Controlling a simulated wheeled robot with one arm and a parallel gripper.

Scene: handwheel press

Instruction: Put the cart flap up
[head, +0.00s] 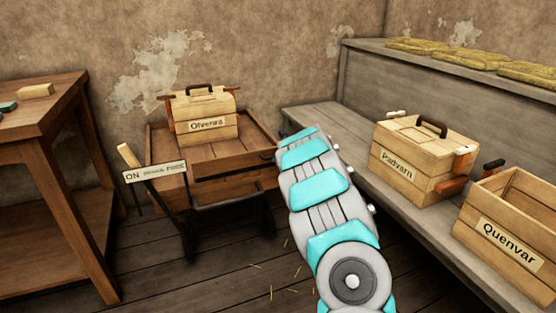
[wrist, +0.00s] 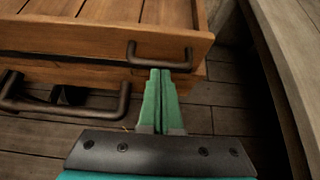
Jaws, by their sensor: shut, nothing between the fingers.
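The wooden cart (head: 262,150) stands against the back wall, left of the bench, and its right end is partly hidden behind my arm. In the wrist view a planked wooden panel of the cart (wrist: 100,38) fills the upper left, with a small dark handle (wrist: 131,52) on its front edge. I cannot tell for sure which board is the flap. My gripper (wrist: 162,72) is shut and empty, its green fingertips right at the handle's bar. Whether they touch it is unclear. In the head view the fingers are hidden by my arm.
A crate marked Olvenra (head: 207,129) sits on the cart. A lever with an "ON" sign (head: 155,172) stands at its front left. A dark push bar (wrist: 62,112) is low on the cart. Padvarn (head: 398,166) and Quenvar (head: 507,242) crates line the bench at right.

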